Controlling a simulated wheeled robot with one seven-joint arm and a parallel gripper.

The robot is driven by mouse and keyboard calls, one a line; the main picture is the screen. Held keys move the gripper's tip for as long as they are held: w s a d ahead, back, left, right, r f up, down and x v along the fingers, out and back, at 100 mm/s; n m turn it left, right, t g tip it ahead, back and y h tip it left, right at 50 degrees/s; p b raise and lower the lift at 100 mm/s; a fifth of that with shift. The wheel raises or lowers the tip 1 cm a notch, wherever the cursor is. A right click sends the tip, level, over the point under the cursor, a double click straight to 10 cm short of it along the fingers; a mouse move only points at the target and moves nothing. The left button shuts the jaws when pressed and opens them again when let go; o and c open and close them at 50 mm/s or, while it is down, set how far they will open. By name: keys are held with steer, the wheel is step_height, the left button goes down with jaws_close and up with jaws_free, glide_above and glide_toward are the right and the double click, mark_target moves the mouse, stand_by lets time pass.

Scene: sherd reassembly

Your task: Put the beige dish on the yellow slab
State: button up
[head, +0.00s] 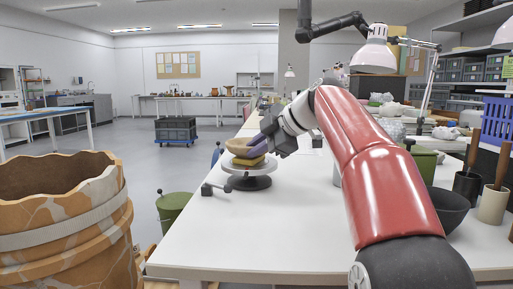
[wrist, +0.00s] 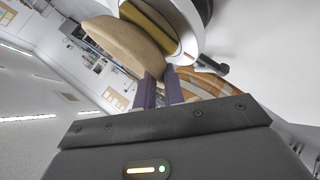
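The beige dish (head: 236,147) is above the yellow slab (head: 248,161), which lies on a round grey turntable (head: 250,182) on the white table. My gripper (head: 256,144) reaches in from the right, its purple fingers at the dish's near right side. In the wrist view my gripper (wrist: 161,76) has its two fingertips close together at the edge of the dish (wrist: 122,42), seemingly pinching its wall. The slab (wrist: 150,27) shows right beside the dish there. I cannot tell whether dish and slab touch.
A large patched clay vessel (head: 62,225) stands at the left, with a green bin (head: 173,208) beside the table. A dark bowl (head: 447,208) and pots with handles (head: 493,204) stand at the right. The table's front middle (head: 270,235) is clear.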

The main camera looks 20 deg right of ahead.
steer(key=o, duration=0.3)
steer(key=shift+o, duration=0.2)
steer(key=p+v, duration=0.2)
steer(key=v, duration=1)
steer(key=shift+r, duration=0.1)
